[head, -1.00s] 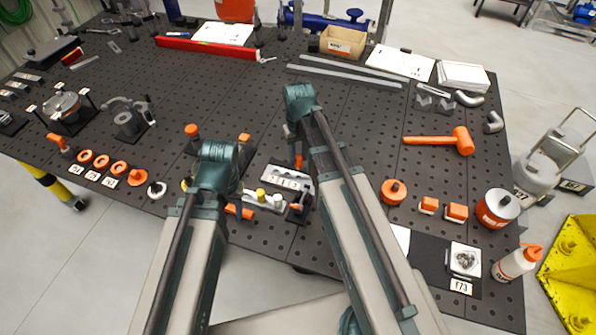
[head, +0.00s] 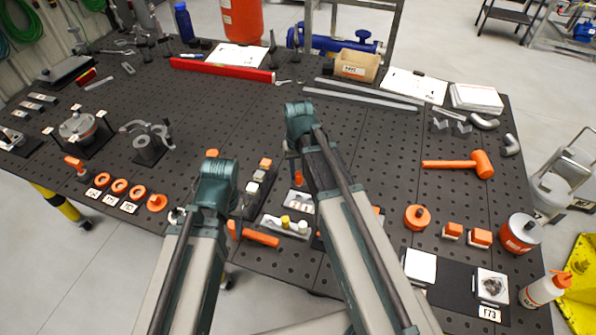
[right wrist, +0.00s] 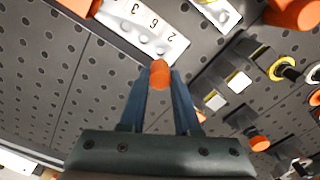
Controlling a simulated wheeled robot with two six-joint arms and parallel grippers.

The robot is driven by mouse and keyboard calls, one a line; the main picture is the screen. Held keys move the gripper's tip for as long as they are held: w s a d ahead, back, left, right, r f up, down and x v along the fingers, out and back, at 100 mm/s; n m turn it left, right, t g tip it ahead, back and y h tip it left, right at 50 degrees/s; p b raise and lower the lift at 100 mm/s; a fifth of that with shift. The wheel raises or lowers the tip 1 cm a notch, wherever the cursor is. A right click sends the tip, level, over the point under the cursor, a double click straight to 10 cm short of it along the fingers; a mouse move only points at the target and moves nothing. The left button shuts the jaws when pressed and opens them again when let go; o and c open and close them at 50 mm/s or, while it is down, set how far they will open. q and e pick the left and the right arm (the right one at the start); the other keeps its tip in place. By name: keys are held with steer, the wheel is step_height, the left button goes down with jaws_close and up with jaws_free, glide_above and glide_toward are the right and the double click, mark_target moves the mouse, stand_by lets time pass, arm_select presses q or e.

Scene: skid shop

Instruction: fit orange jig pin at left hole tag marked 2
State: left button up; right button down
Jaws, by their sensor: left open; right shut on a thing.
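My right gripper (right wrist: 160,80) is shut on an orange jig pin (right wrist: 160,72) in the right wrist view. In the head view the pin (head: 298,179) hangs below my right arm, at the light numbered plate (head: 301,204). My arm covers part of that plate. In the right wrist view the numbered plate (right wrist: 155,35) lies just beyond the pin, with a 6 and other digits on it. A second light piece (right wrist: 222,13) there carries a 2. The hole under the pin is hidden, and I cannot tell whether the pin touches anything. My left gripper is hidden behind its arm.
Small blocks (head: 259,175) stand left of the pin. A tray (head: 290,226) with yellow and white pieces and an orange-handled tool (head: 255,235) lie in front. Orange rings (head: 119,186) lie left, an orange hammer (head: 460,164) right.

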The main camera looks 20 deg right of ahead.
mark_target(298, 180)
steer(key=shift+a+f+b, duration=0.1)
steer(key=shift+f+b, duration=0.5)
arm_select(q)
steer(key=shift+f+b, duration=1.2)
steer(key=shift+f, duration=0.6)
arm_select(e)
steer(key=shift+f, duration=1.2)
arm_select(q)
steer(key=shift+f, duration=0.1)
steer(key=shift+f+b, duration=0.3)
steer(key=shift+b, duration=0.05)
arm_select(e)
steer(key=shift+f, duration=0.35)
arm_select(q)
steer(key=shift+f+b, duration=1.5)
arm_select(e)
steer(key=shift+f, duration=1.5)
steer(key=shift+c, duration=1.5)
jaws_free()
arm_select(q)
steer(key=shift+r, duration=0.15)
arm_select(e)
steer(key=shift+r, duration=0.1)
arm_select(q)
steer(key=shift+r+p, duration=1.45)
steer(key=shift+p, duration=0.1)
arm_select(e)
steer(key=shift+r, duration=1.45)
